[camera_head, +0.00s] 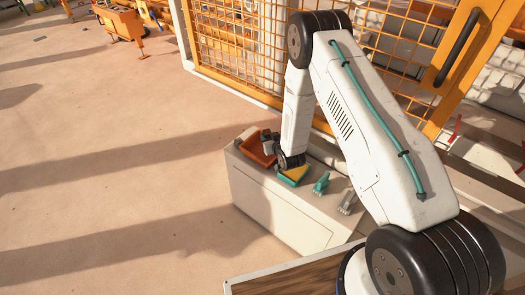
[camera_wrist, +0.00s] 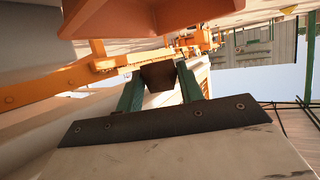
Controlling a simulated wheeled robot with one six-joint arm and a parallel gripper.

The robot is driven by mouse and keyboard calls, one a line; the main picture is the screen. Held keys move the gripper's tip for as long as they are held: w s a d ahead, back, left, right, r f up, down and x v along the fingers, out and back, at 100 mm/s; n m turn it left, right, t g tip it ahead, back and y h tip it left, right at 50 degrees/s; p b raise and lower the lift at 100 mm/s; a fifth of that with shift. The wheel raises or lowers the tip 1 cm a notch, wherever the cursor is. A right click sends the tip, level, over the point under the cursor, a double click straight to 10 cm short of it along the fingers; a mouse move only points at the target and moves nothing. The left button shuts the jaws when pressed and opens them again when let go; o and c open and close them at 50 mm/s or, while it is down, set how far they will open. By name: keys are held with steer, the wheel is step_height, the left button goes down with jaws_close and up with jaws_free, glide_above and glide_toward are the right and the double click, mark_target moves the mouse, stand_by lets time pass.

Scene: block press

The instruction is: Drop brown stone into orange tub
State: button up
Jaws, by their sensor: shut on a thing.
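The brown stone (camera_wrist: 157,76) is a dark block held between the two teal fingers of my gripper (camera_wrist: 158,82) in the wrist view. The orange tub (camera_head: 255,152) sits at the far left end of a white cabinet top. It also shows in the wrist view (camera_wrist: 135,18) at the top edge, close to my gripper and cut off by the frame. In the head view my gripper (camera_head: 267,142) is small and dark beside the tub, at its right side. The stone cannot be made out there.
The white cabinet (camera_head: 275,205) also bears a yellow and teal item (camera_head: 294,174), a teal item (camera_head: 321,184) and a grey item (camera_head: 347,202) to the right of the tub. An orange mesh fence (camera_head: 235,45) stands behind. The floor to the left is open.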

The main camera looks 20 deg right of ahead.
steer(key=o, duration=1.1)
steer(key=v, duration=0.7)
steer(key=shift+s+r, duration=0.15)
steer(key=shift+s, duration=0.25)
